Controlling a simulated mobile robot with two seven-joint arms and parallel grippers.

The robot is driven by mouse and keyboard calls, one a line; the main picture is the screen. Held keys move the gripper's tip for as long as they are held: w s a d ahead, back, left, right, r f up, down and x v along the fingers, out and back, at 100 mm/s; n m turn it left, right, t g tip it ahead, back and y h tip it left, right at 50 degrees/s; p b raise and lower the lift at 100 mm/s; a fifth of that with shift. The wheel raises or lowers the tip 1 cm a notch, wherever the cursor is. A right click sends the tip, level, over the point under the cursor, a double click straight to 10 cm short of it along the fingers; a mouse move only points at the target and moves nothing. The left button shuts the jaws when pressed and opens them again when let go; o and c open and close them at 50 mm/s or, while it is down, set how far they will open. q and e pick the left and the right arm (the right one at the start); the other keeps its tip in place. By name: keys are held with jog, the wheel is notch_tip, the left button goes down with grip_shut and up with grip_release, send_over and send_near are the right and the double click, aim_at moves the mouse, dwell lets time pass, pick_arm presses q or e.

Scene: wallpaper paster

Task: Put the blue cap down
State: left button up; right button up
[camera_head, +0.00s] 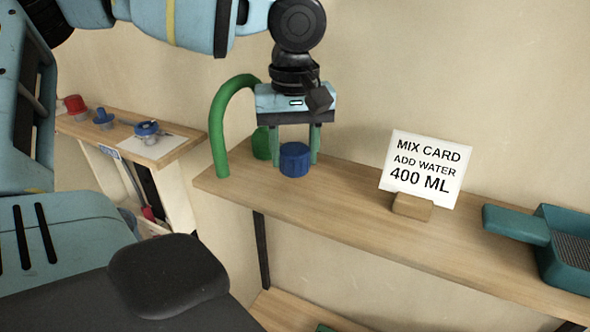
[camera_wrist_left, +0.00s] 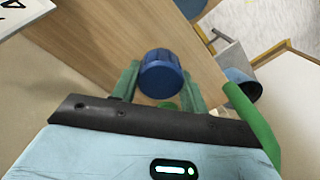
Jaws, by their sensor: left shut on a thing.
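The blue cap (camera_head: 295,159) is a short ribbed blue cylinder. My left gripper (camera_head: 295,150) is shut on it, with one green finger on each side, above the wooden shelf (camera_head: 345,215). In the left wrist view the cap (camera_wrist_left: 163,74) sits between the two finger tips of the left gripper (camera_wrist_left: 160,82). I cannot tell whether the cap touches the shelf. My right gripper is not in view.
A green curved tube (camera_head: 217,125) stands at the shelf's left end. A white mix card (camera_head: 427,168) in a wooden block and a teal tray (camera_head: 565,250) are to the right. A side shelf (camera_head: 125,135) holds red and blue parts. Shelf space between cap and card is bare.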

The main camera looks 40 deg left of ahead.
aim_at(294, 190)
pick_arm(q)
jog(key=shift+f, duration=2.15)
jog(key=o, duration=1.1)
jog(key=shift+f, duration=0.15)
notch_tip(294, 190, up, 12)
jog(key=shift+r, duration=0.2)
